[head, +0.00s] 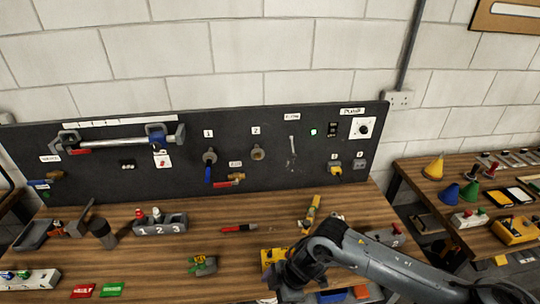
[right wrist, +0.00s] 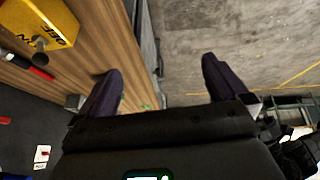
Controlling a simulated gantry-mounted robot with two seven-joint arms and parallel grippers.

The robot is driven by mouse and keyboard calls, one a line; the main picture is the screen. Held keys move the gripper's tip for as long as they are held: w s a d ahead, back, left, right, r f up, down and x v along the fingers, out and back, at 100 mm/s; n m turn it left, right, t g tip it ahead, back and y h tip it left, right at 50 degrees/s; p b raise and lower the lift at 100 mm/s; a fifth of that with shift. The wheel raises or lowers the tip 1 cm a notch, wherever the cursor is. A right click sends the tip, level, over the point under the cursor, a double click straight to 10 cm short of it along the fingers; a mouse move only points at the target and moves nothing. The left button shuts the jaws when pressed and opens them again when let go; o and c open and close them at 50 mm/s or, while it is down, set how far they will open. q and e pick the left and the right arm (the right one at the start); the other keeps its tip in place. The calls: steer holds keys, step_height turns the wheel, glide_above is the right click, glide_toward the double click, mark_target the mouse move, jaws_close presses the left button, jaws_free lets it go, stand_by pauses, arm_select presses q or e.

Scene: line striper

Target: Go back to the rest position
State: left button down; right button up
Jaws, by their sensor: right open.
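My right arm comes in from the right in the head view. Its dark wrist and gripper (head: 288,280) are over the front of the wooden workbench (head: 160,265), and the fingertips are hard to make out there. In the right wrist view the two dark fingers of the right gripper (right wrist: 161,66) are wide apart with nothing between them. Bench edge and grey floor lie beyond them. My left gripper is in neither view.
A yellow box (head: 272,256) stands on the bench close to my right gripper; it also shows in the right wrist view (right wrist: 38,22). A numbered grey holder (head: 160,226), a red-and-black pen (head: 239,228) and a green-and-yellow part (head: 202,265) lie left. A dark tool panel (head: 110,185) stands behind.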

steer(key=s+a+r+m+t+y, duration=0.1)
steer(key=s+a+r+t+y, duration=0.15)
steer(key=s+a, duration=0.4)
steer(key=s+a+r+m+t+y, duration=0.1)
steer(key=s+a+t+y, duration=0.15)
steer(key=a, duration=0.75)
steer(key=d+m+t+h, duration=0.45)
steer(key=d+m, duration=0.55)
steer(key=d, duration=0.6)
steer(key=s+d+f+m+g+h, duration=0.35)
steer(key=s+d, duration=0.35)
steer(key=d, duration=0.4)
steer(key=s+d+f+m+g+h, duration=0.2)
steer(key=s+d+f+m, duration=0.15)
steer(key=s+d, duration=0.55)
step_height(320, 180, up, 21)
steer(key=d+p, duration=0.1)
steer(key=p, duration=2)
steer(key=shift+w+d+f+n, duration=0.2)
steer(key=shift+w+d+n, duration=0.05)
steer(key=shift+w+n, duration=0.05)
